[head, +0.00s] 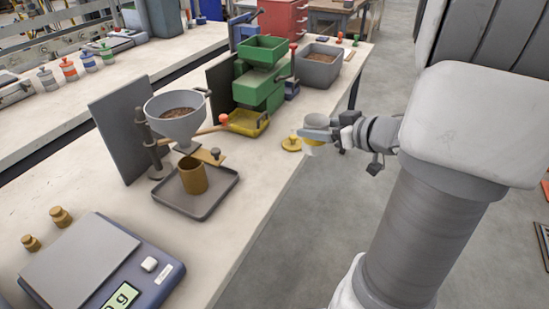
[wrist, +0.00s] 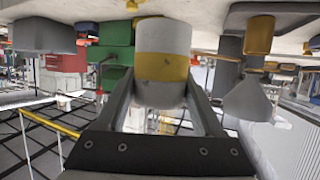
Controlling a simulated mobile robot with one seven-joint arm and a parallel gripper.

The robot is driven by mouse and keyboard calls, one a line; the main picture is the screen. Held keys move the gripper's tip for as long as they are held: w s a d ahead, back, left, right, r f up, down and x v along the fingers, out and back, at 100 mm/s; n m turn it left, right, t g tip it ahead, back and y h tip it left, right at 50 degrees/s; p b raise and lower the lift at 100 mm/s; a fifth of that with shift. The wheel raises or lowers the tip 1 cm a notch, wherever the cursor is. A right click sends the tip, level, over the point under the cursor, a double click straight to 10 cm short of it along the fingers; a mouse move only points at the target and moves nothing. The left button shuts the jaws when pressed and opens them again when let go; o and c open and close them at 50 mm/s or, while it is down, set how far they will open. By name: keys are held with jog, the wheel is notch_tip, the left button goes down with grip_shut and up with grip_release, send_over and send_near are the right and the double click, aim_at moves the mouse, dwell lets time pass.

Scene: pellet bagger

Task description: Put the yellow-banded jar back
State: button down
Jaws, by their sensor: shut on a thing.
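The yellow-banded jar (wrist: 162,66), pale grey with a yellow band around its middle, is between the two fingers of my gripper (wrist: 165,100) in the wrist view. My gripper is shut on it. In the head view my gripper (head: 325,136) holds the jar (head: 314,149) at the right edge of the bench; the fingers partly hide it. I cannot tell whether the jar touches the bench.
A grey funnel (head: 177,118) on a stand is above an ochre cup (head: 194,176) on a dark tray (head: 213,201). A scale (head: 90,266) is at front left. Several banded jars (head: 68,70) stand on the far bench.

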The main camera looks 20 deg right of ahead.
jog(key=shift+w+a+f+b, duration=1.05)
jog(key=shift+w+f, duration=0.3)
jog(key=shift+f, duration=0.3)
jog(key=shift+w+a+f+b, duration=1.05)
jog(key=shift+w+f, duration=0.3)
jog(key=shift+f, duration=0.35)
jog(key=shift+w+a+f+b, duration=0.9)
jog(key=shift+w+f+b, duration=0.35)
jog(key=shift+f, duration=0.4)
jog(key=shift+w+f, duration=0.1)
jog(key=shift+f, duration=0.15)
grip_release()
